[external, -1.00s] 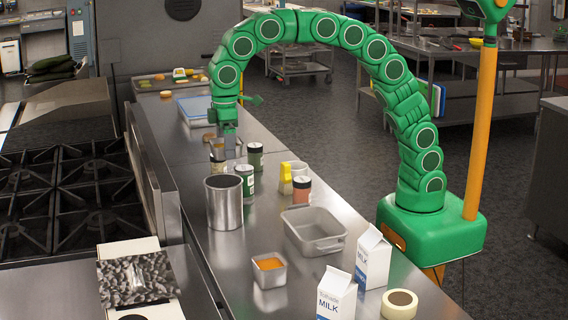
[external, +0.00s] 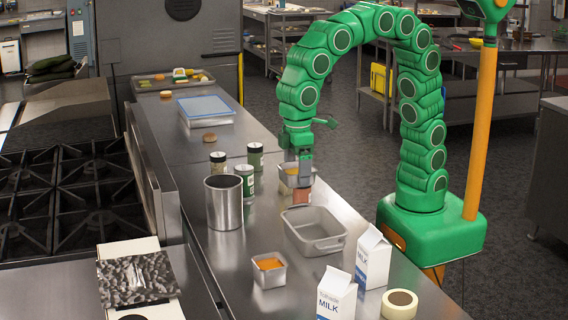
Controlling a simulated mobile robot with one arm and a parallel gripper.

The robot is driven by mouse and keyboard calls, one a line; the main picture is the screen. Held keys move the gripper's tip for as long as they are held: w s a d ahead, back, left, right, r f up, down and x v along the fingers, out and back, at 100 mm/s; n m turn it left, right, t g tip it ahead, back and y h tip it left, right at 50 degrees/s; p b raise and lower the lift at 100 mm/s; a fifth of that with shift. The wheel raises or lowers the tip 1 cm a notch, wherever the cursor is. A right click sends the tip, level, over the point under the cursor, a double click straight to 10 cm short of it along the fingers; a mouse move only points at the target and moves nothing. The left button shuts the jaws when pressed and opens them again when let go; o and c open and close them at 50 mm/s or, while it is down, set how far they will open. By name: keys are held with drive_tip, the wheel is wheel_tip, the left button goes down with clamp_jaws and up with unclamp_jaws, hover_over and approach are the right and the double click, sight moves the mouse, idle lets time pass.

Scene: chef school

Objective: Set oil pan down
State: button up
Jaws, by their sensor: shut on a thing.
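My gripper (external: 304,175) points down over the right half of the steel counter (external: 245,285). It is shut on the oil pan (external: 288,177), a small metal pan with yellow-orange contents, seemingly by its right side. The pan overlaps a jar with a salmon-coloured label (external: 298,194) and hides its lid. I cannot tell how far the pan is above the counter, or whether it touches the jar.
An empty metal tray (external: 315,230) lies just in front. Nearer are a pan of orange food (external: 269,270), milk cartons (external: 372,258) and tape (external: 399,304).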

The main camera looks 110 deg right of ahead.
wheel_tip(320, 180, down, 2)
drive_tip(key=shift+f, duration=0.1)
drive_tip(key=shift+w+f, duration=0.2)
drive_tip(key=shift+f, duration=0.25)
drive_tip(key=w+a+f, duration=0.2)
drive_tip(key=w+f, duration=0.2)
drive_tip(key=w, duration=0.5)
hover_over(252, 252)
drive_tip(key=s, duration=0.1)
wheel_tip(252, 252, down, 4)
drive_tip(key=shift+d+f, duration=0.1)
drive_tip(key=shift+f, duration=0.05)
drive_tip(key=shift+w+f, duration=0.6)
drive_tip(key=shift+f, duration=0.2)
drive_tip(key=shift+a+f, duration=0.2)
drive_tip(key=shift+f, duration=1.25)
drive_tip(key=shift+f, duration=0.15)
drive_tip(key=o, duration=1.1)
drive_tip(key=shift+o, duration=0.2)
